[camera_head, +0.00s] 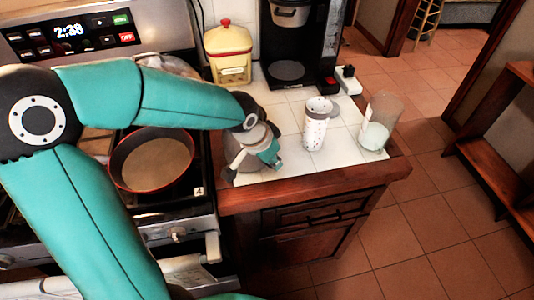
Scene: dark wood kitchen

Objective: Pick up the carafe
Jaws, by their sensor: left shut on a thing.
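My left arm reaches across the stove from the left. My left gripper (256,160) is low over the white tiled counter, near its left front edge. It is shut on a grey rounded thing, seemingly the carafe (246,164). The arm and gripper hide most of it, so its handle and rim cannot be made out. The black coffee maker (294,45) stands at the back of the counter, and its round plate is bare. My right gripper is not in view.
A white patterned cup (316,128) and a clear glass jar with pale contents (378,128) stand right of the gripper. A yellow canister with a red knob (229,55) is behind. A red-rimmed pan (152,163) sits on the stove. Tiles between gripper and cup are clear.

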